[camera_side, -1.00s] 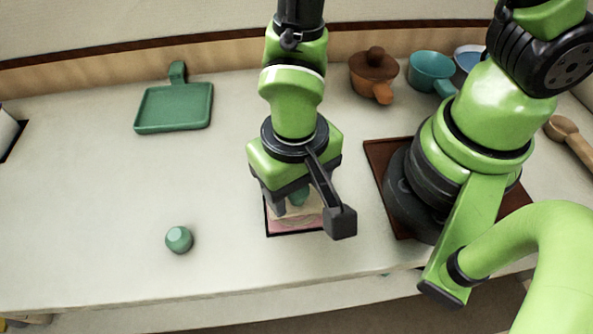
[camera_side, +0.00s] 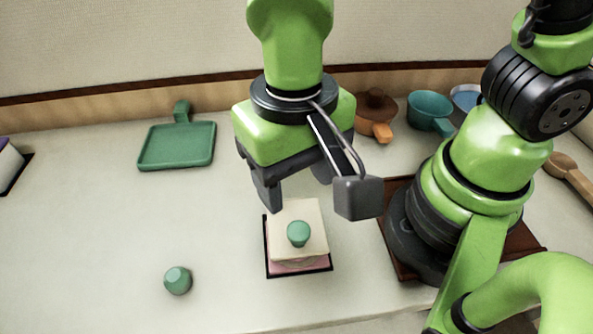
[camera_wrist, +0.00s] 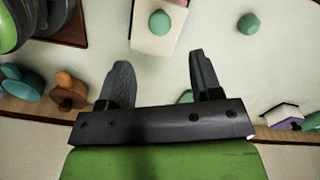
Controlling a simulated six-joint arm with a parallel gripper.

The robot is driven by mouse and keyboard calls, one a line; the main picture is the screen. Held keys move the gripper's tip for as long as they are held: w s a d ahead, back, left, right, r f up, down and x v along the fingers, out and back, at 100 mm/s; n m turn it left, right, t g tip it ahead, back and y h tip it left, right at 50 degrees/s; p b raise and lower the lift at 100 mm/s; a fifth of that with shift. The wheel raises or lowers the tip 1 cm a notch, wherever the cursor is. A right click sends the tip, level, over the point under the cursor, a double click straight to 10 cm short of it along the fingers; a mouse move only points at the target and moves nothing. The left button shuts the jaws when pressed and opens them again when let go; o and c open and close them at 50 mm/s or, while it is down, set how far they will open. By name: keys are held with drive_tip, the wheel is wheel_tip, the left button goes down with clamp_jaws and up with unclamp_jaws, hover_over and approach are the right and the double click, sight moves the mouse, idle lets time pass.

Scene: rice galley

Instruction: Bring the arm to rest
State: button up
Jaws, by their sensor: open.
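My gripper (camera_side: 297,186) is open and empty, raised above the counter and apart from the things below. In the wrist view its two fingers (camera_wrist: 160,62) are spread with nothing between them. Below it, a pale square block with a green knob (camera_side: 298,233) on top sits over a pink layer inside a thin dark square frame (camera_side: 267,262). The block and knob also show in the wrist view (camera_wrist: 145,35), beyond the fingertips. My arm hangs down from the top of the side view.
A small green cup-like piece (camera_side: 178,281) stands at front left. A green board with a handle (camera_side: 176,145) lies at back left. The left counter is mostly clear.

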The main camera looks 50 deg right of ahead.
drive_tip(key=s+d+r+t+y, duration=0.1)
drive_tip(key=s+d+r+t, duration=0.1)
drive_tip(key=d+r+t, duration=0.5)
drive_tip(key=d+r, duration=0.6)
drive_tip(key=r, duration=0.2)
drive_tip(key=shift+d+t+y, duration=0.3)
drive_tip(key=shift+d+y, duration=0.05)
drive_tip(key=shift+y, duration=0.05)
